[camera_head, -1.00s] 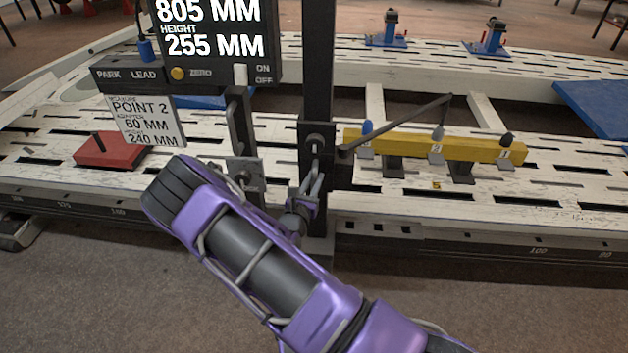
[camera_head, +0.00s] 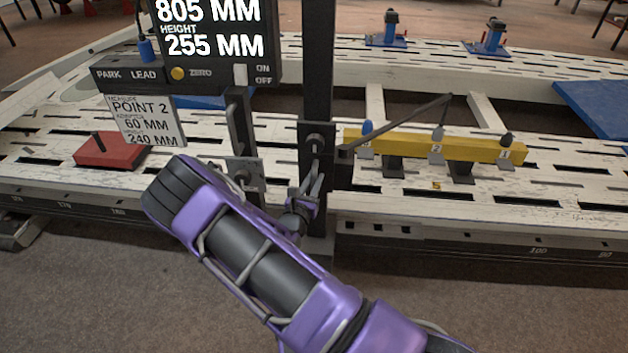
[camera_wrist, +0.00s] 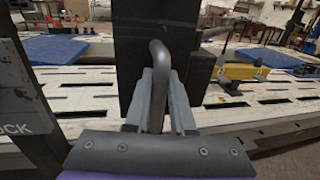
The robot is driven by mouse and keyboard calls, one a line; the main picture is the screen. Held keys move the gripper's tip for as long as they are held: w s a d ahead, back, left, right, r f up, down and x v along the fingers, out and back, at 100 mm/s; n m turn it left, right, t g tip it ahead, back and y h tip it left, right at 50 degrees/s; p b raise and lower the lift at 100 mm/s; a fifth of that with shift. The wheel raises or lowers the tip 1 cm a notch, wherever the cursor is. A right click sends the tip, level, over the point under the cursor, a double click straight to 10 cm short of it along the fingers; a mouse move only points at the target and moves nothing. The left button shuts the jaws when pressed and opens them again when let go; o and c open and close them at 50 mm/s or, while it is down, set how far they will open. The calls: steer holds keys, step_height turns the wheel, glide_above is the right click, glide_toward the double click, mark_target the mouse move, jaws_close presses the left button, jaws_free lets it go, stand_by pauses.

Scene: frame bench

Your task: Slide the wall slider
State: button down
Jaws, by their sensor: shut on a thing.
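A dark slider block (camera_head: 317,140) sits on a tall dark upright post (camera_head: 317,60) in the head view. A grey bent handle (camera_wrist: 158,75) stands out from the dark slider face in the wrist view. My gripper (camera_wrist: 161,105) is shut on this handle, with one finger on each side of it. In the head view my gripper (camera_head: 304,200) is at the front of the post, low on the block, and my purple wrist partly hides the post's foot. A thin dark pointer arm (camera_head: 400,124) reaches from the block up to the right.
A yellow bar (camera_head: 470,147) with several adapters stands right of the post. A display box (camera_head: 215,40) reads 805 mm and height 255 mm. A sign (camera_head: 145,120) reads point 2, adapter 60 mm, 240 mm. A red block (camera_head: 110,152) lies on the white slotted bench (camera_head: 570,185).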

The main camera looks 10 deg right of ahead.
mark_target(315, 148)
step_height(315, 148, up, 11)
steer(key=p, duration=0.8)
steer(key=shift+f+p, duration=0.1)
steer(key=shift+p, duration=0.2)
steer(key=shift+f, duration=0.1)
steer(key=c, duration=0.8)
jaws_free()
steer(key=shift+o, duration=0.2)
steer(key=shift+f, duration=0.1)
steer(key=v, duration=1.7)
steer(key=shift+s, duration=0.2)
steer(key=shift+a, duration=0.1)
